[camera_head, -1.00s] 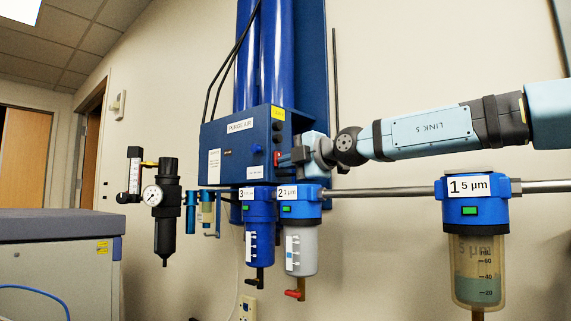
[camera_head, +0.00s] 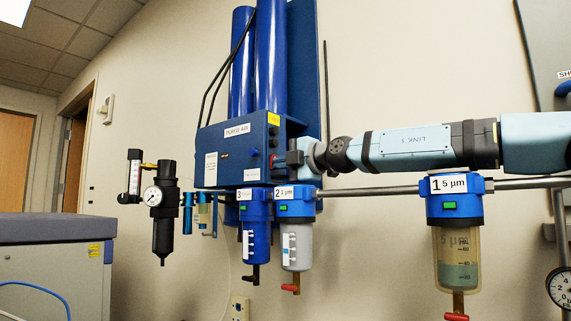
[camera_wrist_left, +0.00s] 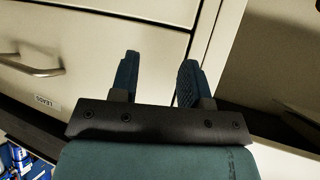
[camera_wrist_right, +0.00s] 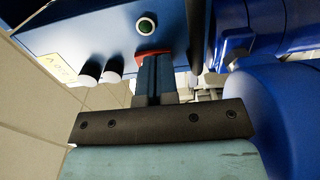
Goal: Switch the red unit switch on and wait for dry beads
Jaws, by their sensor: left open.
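The blue purge-air unit (camera_head: 222,165) hangs on the wall under two tall blue cylinders. Its red switch (camera_head: 272,160) shows at the box's right side, mostly hidden by my right gripper (camera_head: 282,161). In the right wrist view, the right gripper (camera_wrist_right: 157,72) has its fingers close together, with their tips at the red switch (camera_wrist_right: 152,54); whether they press it I cannot tell. A round green button or lamp (camera_wrist_right: 146,26) sits above it. A small sight glass (camera_head: 203,214) with tan contents hangs below the unit; bead colour is unclear. My left gripper (camera_wrist_left: 157,78) is open and empty.
Filter bowls labelled 3 (camera_head: 254,225), 2 (camera_head: 296,228) and 1 (camera_head: 456,240) hang along a grey pipe. A black regulator (camera_head: 164,218) with a gauge is at left. A grey cabinet (camera_head: 50,265) stands at lower left. A drawer handle (camera_wrist_left: 30,66) lies near my left gripper.

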